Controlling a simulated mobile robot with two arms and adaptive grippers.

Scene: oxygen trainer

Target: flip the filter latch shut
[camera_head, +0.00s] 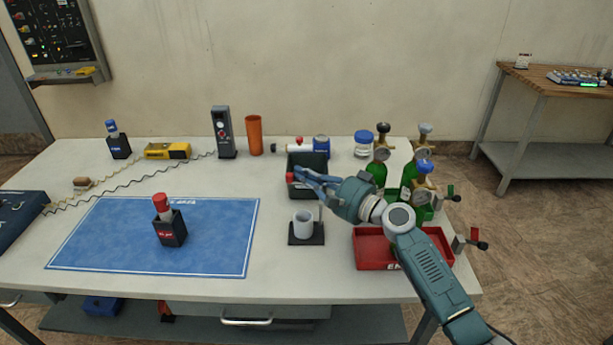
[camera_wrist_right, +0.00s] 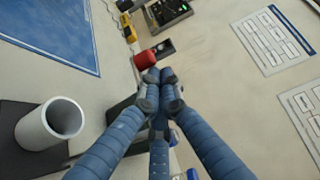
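My right gripper (camera_head: 302,174) reaches in from the right over the table. In the right wrist view its blue fingers (camera_wrist_right: 160,78) are drawn together at the tips, and I see nothing held between them. The tips are close to a red cylindrical part (camera_wrist_right: 145,60) with a small black block beside it; I cannot tell whether they touch. In the head view the fingers are at a black open box (camera_head: 307,160) and partly cover it, with the red part (camera_head: 290,178) at its front left. No latch is clearly recognisable, nor its position. My left gripper is out of view.
A white cup (camera_head: 303,224) on a black base stands just in front of the gripper. Green bottles (camera_head: 377,172) and a red tray (camera_head: 373,250) are to the right. A red-capped bottle in a black holder (camera_head: 172,235) stands on the blue mat (camera_head: 105,235).

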